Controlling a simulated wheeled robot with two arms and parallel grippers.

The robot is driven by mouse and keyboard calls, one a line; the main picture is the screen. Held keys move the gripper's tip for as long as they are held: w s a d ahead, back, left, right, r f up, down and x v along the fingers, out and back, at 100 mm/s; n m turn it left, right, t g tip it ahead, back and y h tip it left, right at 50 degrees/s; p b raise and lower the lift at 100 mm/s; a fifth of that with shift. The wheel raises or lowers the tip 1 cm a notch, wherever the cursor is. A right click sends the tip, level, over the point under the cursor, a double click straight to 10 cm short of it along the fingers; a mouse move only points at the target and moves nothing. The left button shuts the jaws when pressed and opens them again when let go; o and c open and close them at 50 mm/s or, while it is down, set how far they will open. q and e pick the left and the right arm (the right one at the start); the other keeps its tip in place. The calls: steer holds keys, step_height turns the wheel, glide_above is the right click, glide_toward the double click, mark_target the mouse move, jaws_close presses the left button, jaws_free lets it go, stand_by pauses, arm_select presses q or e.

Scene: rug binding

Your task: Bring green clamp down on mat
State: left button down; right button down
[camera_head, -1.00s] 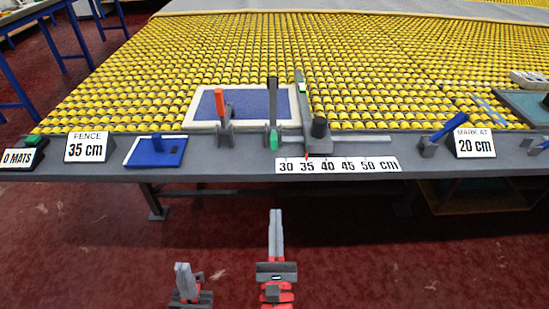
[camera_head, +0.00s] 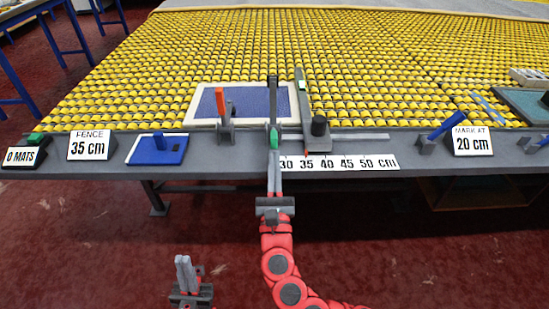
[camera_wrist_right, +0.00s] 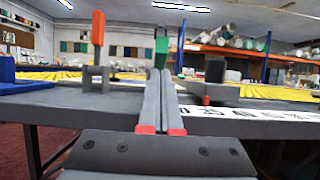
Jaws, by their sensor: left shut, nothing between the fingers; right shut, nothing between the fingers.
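The blue mat (camera_head: 250,102) with a pale border lies on the table's far side, behind the two clamps. The green clamp (camera_head: 274,138) stands at the mat's near edge with its dark lever (camera_head: 272,95) upright; its green part also shows in the right wrist view (camera_wrist_right: 161,46). The orange-handled clamp (camera_head: 221,102) stands upright to its left. My right gripper (camera_head: 274,158) is shut and empty, its fingertips just in front of the green clamp; contact cannot be told. My left gripper (camera_head: 184,262) is shut and empty, low in front of the table.
A grey fence bar (camera_head: 303,95) with a black knob (camera_head: 319,126) stands just right of the green clamp. A ruler strip (camera_head: 340,163) runs along the front edge. A blue plate (camera_head: 157,149) lies at left, a blue lever (camera_head: 447,126) at right. Yellow rollers cover the table behind.

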steer(key=shift+w+r, duration=0.15)
steer(key=shift+r, duration=0.15)
